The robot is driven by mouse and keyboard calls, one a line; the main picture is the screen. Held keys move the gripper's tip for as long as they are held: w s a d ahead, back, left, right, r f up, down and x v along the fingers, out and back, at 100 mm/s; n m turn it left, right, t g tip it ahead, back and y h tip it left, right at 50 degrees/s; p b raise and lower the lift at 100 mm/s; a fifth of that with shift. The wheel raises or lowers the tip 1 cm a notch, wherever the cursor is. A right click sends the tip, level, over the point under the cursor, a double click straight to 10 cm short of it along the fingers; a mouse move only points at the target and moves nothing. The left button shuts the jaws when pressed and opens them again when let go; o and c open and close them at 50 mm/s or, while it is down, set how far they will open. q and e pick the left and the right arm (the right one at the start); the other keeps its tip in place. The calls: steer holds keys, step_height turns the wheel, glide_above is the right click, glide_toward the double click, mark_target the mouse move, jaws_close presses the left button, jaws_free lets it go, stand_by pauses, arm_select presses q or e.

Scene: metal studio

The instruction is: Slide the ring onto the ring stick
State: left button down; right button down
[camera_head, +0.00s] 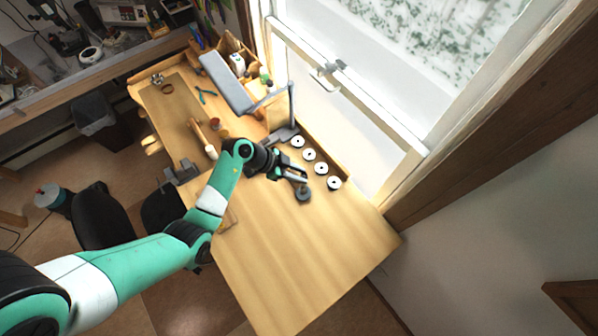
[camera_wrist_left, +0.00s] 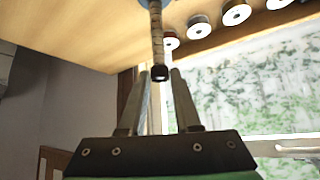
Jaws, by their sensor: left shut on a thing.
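The ring stick (camera_wrist_left: 157,35) shows in the left wrist view as a thin, banded brown rod on a round blue-grey base. In the head view its dark round base (camera_head: 303,195) stands on the wooden table. My left gripper (camera_head: 301,178) is just above and beside it. In the wrist view, the left fingertips (camera_wrist_left: 160,73) are closed to a narrow gap, with a small dark collar-like piece between them at the rod's end. It seems to be the ring; whether it is around the rod or just in front of its tip, I cannot tell. My right gripper is not in view.
Several white-faced spools (camera_head: 309,154) stand in a row along the window side, close to my left gripper. A grey desk lamp (camera_head: 226,82) stands behind. The table's front part (camera_head: 305,255) is clear.

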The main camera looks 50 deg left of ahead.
arm_select(q)
steer(key=shift+f, duration=0.3)
steer(key=c, duration=0.5)
jaws_free()
steer(key=v, duration=1.1)
steer(key=shift+s+a+r, duration=0.15)
steer(key=shift+s+r, duration=0.05)
steer(key=shift+r, duration=0.05)
